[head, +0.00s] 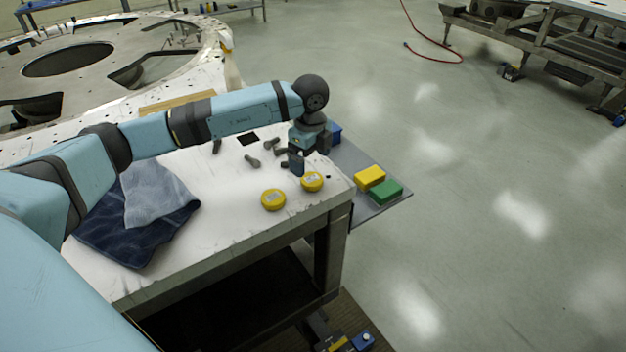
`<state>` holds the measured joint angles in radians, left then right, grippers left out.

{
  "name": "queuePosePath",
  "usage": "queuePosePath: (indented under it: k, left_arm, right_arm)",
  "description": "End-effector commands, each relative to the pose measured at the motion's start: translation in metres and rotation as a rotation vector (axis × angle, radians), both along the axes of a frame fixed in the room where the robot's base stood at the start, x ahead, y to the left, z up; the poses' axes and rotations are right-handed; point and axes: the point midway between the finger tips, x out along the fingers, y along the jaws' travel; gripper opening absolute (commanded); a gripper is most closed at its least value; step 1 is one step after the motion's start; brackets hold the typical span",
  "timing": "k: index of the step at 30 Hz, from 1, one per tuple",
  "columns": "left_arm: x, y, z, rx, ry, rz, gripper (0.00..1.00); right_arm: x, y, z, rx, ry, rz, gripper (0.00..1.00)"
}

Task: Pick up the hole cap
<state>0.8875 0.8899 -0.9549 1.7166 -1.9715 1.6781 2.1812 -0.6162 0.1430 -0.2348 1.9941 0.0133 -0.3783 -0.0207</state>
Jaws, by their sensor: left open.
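Several small dark grey pieces with a round head and a short stem, which look like hole caps, lie on the white table. One cap (252,161) lies left of my left gripper, another (271,143) farther back, and a third (281,151) close beside the gripper. My left gripper (308,156) is open and points down over the table's right end, behind the yellow round tins. I see nothing between its fingers, though the wrist partly hides that spot. My right gripper is not in view.
Two yellow round tins (273,199) (312,181) stand near the front edge. A folded blue cloth (140,215) lies at left. A yellow block (370,177) and a green block (387,191) rest on a side shelf. A blue container (335,132) is behind the gripper. The large turret plate (190,75) is behind.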

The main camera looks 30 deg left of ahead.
Motion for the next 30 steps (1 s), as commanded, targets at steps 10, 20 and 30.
queuePosePath:
  k: [10,20,30]
  left_arm:
    - [0.001,0.0,-0.032,-0.002,0.001,-0.002,0.9]
    - [0.003,-0.001,-0.073,-0.002,0.0,-0.002,0.9]
    - [0.003,-0.001,-0.074,-0.002,-0.001,-0.002,0.65]
  right_arm:
    - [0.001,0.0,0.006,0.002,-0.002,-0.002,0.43]
    - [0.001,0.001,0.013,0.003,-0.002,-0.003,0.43]
    - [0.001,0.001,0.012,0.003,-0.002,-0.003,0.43]
